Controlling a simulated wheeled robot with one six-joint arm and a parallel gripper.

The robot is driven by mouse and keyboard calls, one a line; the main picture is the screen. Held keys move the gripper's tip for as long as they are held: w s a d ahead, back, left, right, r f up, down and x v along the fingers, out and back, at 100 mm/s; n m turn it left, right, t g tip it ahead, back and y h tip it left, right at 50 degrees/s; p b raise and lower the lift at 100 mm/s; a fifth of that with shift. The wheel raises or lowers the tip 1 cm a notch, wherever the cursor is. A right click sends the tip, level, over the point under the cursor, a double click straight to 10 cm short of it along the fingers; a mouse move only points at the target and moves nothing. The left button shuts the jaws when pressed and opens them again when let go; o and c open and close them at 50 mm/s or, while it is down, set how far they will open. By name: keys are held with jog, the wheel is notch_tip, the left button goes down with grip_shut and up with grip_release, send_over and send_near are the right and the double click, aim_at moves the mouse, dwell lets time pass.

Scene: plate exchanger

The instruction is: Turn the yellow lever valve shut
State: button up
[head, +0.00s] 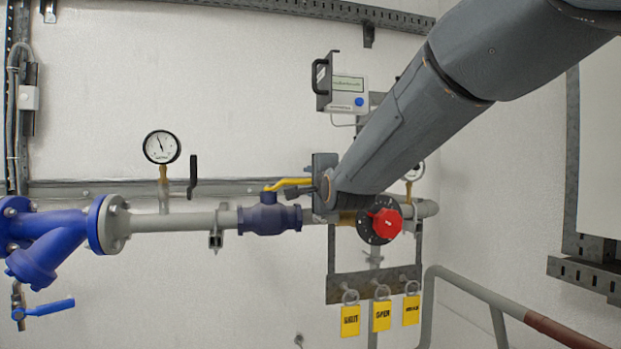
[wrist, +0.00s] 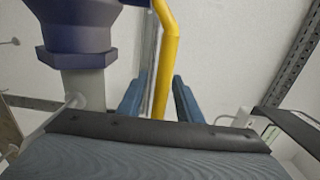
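The yellow lever (head: 288,184) sits on top of a dark blue valve body (head: 270,217) in the grey pipe. In the head view it runs roughly along the pipe, rising slightly to the right, and its right end is hidden by my gripper (head: 314,188). In the wrist view the lever (wrist: 169,68) passes between the two blue-grey fingers of my gripper (wrist: 160,84). The fingers are open, with a gap showing on each side of the lever. The valve body (wrist: 78,30) is at upper left there.
A red knob (head: 387,223) on a black disc is just right of my gripper. A meter box (head: 345,92) is above. A pressure gauge (head: 161,147) stands on the pipe at left. Yellow tags (head: 382,316) hang below. A grey handrail (head: 470,285) is at lower right.

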jog(key=shift+w, duration=0.2)
grip_shut()
dwell(0.3)
